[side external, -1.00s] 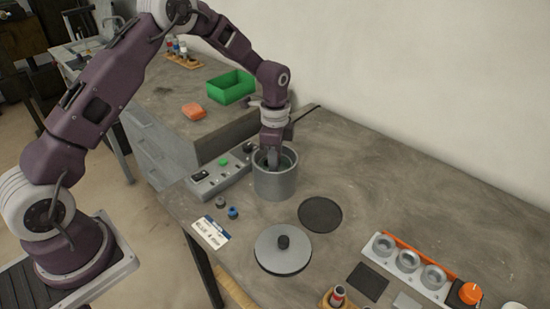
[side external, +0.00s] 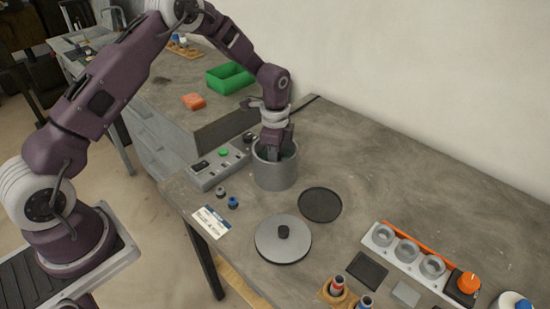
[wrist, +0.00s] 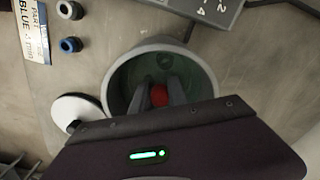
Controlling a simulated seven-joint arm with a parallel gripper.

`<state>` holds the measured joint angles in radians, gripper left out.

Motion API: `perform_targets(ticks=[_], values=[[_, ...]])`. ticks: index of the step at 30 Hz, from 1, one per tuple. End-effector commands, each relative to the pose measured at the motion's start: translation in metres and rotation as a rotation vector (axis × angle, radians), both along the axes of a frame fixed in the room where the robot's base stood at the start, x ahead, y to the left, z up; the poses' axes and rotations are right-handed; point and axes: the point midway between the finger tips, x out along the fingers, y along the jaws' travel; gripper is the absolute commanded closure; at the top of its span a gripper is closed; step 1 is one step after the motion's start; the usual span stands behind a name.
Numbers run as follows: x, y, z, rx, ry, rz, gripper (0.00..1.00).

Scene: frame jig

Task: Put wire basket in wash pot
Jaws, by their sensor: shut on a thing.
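The wash pot (side external: 275,174) is a grey round pot standing upright on the bench. It also shows in the wrist view (wrist: 114,82), with a greenish inside. My gripper (wrist: 159,88) points down into the pot, with its fingertips inside the rim. It is shut on a small red piece (wrist: 159,96), which looks like the grip of the wire basket. The mesh of the basket cannot be made out. In the side view the fingertips are hidden by the pot wall. Whether the basket touches the pot floor cannot be told.
A control box (side external: 220,165) with a green button stands close left of the pot. A round lid with a black knob (side external: 283,240) and a dark round pad (side external: 320,204) lie in front. A rack of grey rings (side external: 408,251) is at right.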

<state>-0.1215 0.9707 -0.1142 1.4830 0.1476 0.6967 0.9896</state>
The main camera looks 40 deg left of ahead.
Motion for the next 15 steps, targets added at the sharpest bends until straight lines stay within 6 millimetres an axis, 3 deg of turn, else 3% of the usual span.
perform_targets(ticks=[7,8,11,15], values=[[0.0002,0.0000,0.0003,0.001,-0.001,0.000,1.00],[0.0002,0.0000,0.0003,0.001,-0.001,0.000,0.79],[0.0002,0.0000,0.0003,0.001,-0.001,0.000,0.59],[0.0001,0.0000,0.0003,0.000,0.000,0.000,0.56]])
